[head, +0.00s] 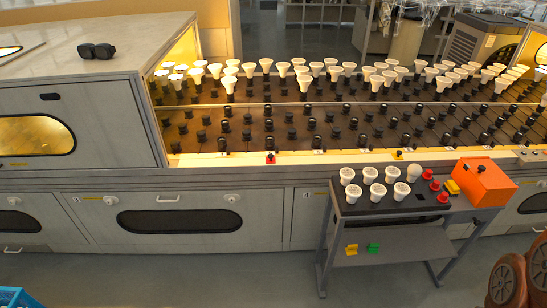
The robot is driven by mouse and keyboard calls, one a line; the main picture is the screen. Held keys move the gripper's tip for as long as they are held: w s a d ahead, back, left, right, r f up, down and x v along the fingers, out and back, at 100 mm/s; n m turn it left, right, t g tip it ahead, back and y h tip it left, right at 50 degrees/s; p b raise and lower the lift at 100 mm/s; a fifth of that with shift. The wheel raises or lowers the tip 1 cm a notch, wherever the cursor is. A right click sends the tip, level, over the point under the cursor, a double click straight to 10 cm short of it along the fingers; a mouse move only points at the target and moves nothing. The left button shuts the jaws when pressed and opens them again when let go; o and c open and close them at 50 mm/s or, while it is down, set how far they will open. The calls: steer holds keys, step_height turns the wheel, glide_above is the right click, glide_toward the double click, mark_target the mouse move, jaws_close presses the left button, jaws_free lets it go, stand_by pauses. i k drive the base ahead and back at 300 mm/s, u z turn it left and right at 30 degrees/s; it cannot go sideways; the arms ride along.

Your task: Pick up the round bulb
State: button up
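The round bulb (414,174) is a pale globe on the small dark table (345,208) in front of the long machine. It stands at the back of the table top, right of several white flat-faced reflector bulbs (378,191). Red round pieces (434,185) are close on its right. Nothing covers the globe from this view, but its base is hard to make out. My gripper is not in view.
An orange box (485,182) and a yellow piece (453,187) sit at the table's right end. Behind is the long rack (240,158) with rows of bulbs and dark sockets. Brown round objects (508,281) stand at lower right.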

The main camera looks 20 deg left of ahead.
mark_target(415, 170)
steer(key=k, duration=0.3)
steer(key=u, duration=0.65)
steer(key=i, duration=1.25)
steer(key=u, duration=0.25)
